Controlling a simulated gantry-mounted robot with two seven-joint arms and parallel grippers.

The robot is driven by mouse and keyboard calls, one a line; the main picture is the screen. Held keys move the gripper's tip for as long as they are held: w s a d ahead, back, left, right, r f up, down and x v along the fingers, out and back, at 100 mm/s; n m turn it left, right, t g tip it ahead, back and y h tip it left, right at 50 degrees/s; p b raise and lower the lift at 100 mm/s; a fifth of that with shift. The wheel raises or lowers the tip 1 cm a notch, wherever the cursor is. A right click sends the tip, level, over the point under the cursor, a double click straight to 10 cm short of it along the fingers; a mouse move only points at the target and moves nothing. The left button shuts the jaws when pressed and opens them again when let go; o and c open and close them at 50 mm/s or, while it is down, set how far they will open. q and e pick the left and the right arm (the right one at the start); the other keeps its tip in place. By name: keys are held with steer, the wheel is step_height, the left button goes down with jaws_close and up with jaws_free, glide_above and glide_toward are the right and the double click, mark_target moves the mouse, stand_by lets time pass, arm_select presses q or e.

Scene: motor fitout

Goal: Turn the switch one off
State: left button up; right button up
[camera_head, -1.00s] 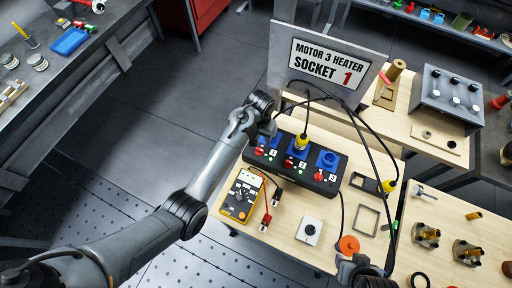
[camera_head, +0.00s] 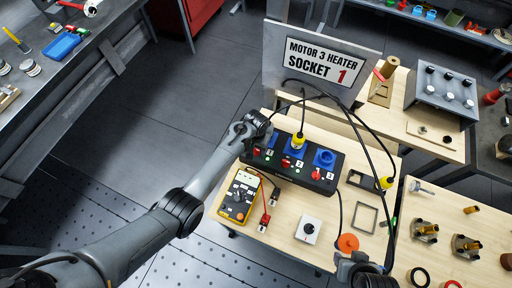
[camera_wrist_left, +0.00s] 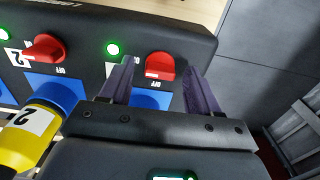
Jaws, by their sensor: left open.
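The black socket box (camera_head: 312,185) sits on the wooden table with three blue sockets, red switches and green lamps. Switch one (camera_wrist_left: 160,66) is a red knob at the box's end, and its neighbouring lamp (camera_wrist_left: 112,49) is lit green. My left gripper (camera_wrist_left: 159,72) is open, with one finger on each side of switch one; contact is not clear. In the head view my left gripper (camera_head: 262,133) partly covers that end of the box. Switch two (camera_wrist_left: 44,47) is also red, beside a yellow plug (camera_wrist_left: 28,135) in its socket. My right gripper (camera_head: 362,268) is at the bottom edge, its fingers unclear.
A sign panel (camera_head: 322,60) reading "Motor 3 heater socket 1" stands behind the box. A yellow multimeter (camera_head: 238,197) with leads lies in front, near a white dial plate (camera_head: 308,229) and an orange disc (camera_head: 348,242). Black cables arch over the box.

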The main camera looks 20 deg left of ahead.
arm_select(q)
steer(key=shift+c, duration=0.2)
steer(key=c, duration=1)
